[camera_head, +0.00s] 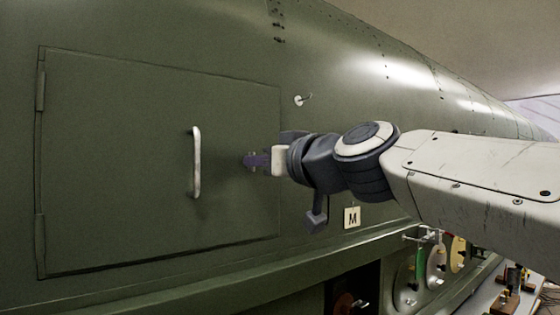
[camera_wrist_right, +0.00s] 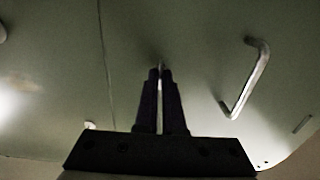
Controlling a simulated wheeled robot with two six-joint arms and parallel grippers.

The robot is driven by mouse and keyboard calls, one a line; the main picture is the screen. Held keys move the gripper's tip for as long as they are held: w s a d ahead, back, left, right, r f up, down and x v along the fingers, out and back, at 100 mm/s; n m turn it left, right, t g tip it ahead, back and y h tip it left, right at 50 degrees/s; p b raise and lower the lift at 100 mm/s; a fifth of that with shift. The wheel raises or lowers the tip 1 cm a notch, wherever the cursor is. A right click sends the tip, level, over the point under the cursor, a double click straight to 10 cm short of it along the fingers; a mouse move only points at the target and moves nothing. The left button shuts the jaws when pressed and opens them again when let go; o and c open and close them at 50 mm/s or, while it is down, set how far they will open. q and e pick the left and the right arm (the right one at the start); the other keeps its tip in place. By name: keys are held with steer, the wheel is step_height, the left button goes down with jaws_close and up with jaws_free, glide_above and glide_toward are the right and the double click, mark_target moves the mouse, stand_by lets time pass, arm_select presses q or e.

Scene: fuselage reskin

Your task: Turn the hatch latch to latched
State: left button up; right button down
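The closed hatch door (camera_head: 120,150) is a dark green panel in the fuselage side, with a pale upright bar handle (camera_head: 196,162). The handle also shows at the right of the right wrist view (camera_wrist_right: 247,80). My right gripper (camera_head: 255,160) reaches in from the right, to the right of the handle, with its dark fingertips at the door's right part. In the right wrist view its fingers (camera_wrist_right: 161,85) are close together, with a thin light piece, the hatch latch (camera_wrist_right: 161,67), between the tips. Most of the latch is hidden by the fingers. My left gripper is not in view.
A small pale peg (camera_head: 299,100) sticks out of the skin above my right gripper. A card marked M (camera_head: 352,217) is below my wrist. A ledge (camera_head: 200,267) runs under the door. Tools and coloured parts (camera_head: 437,260) are at lower right.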

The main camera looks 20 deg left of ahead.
steer(key=shift+m, duration=0.4)
steer(key=m, duration=1.7)
steer(key=shift+w+d, duration=0.15)
stand_by(0.5)
steer(key=c, duration=1)
jaws_free()
steer(key=shift+f, duration=0.1)
